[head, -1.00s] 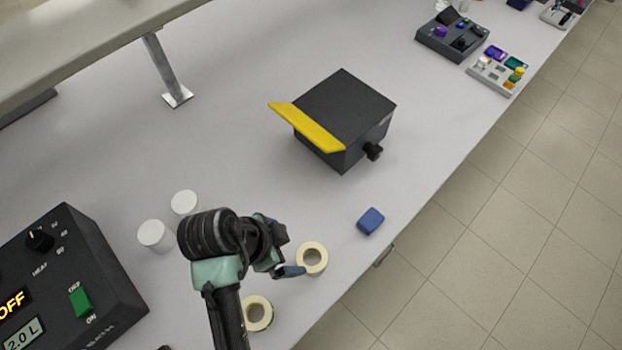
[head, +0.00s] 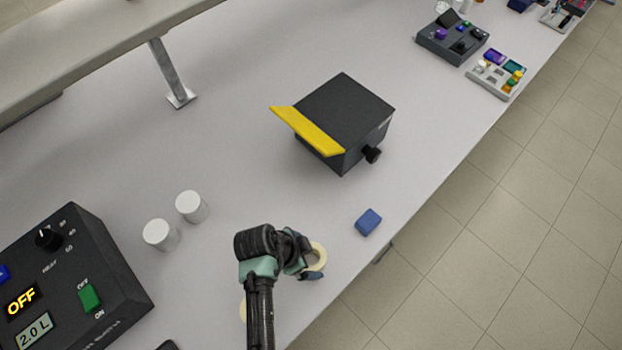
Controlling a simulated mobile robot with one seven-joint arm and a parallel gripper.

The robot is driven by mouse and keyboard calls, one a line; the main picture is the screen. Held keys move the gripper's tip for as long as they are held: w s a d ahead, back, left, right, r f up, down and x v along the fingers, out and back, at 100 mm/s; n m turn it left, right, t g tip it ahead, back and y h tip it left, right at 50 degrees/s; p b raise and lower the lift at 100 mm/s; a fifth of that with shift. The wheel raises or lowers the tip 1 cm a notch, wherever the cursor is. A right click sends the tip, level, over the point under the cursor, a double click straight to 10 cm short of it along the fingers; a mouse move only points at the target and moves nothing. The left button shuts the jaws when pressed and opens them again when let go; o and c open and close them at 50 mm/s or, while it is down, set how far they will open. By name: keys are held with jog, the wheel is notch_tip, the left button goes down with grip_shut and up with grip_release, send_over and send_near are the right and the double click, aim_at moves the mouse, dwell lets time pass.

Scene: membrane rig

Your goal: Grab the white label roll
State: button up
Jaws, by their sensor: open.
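A cream-white ring-shaped roll (head: 319,257) lies on the bench near its front edge. My gripper (head: 309,270) is open over the roll's left and near side and covers part of it. One dark blue fingertip shows at the roll's near edge; the other finger is mostly hidden by the wrist. I cannot tell whether the fingers touch the roll. A second pale roll (head: 243,310) shows only as a sliver behind my arm.
Two white cylinders (head: 160,235) stand left of my arm. A dark control box (head: 110,265) is at lower left. A blue block (head: 368,222) lies right of the roll. A dark box with a yellow flap (head: 345,110) stands farther back. The bench between is clear.

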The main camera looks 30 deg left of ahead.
jog(key=shift+x, duration=1.05)
jog(key=c, duration=1.2)
jog(key=shift+r, duration=0.1)
jog(key=shift+c, duration=0.2)
